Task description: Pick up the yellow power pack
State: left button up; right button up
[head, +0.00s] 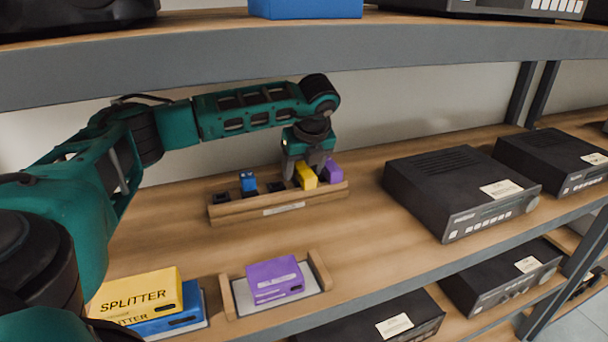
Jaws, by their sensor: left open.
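The yellow power pack (306,177) stands in a slot of the wooden rack (236,211) on the shelf. My left gripper (307,168) points down from above, with its fingers around the top of the yellow pack. Its jaws are open; whether a finger touches the pack cannot be told. A purple pack (332,172) stands right beside it, close to the right finger. A blue pack (248,181) stands further left in the same rack. My right gripper is not in view.
Black hi-fi units (455,190) stand to the right. In front are a purple box (274,281) in a wooden holder and a yellow splitter box (138,296) on a blue one (172,316). An upper shelf (300,55) runs above my arm.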

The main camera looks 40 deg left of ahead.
pick_arm(q)
jog(key=shift+w+a+f, duration=0.1)
jog(key=shift+f, duration=0.2)
jog(key=shift+c, duration=0.3)
jog(key=c, duration=0.9)
jog(key=shift+c, duration=0.2)
jog(key=shift+r, duration=0.15)
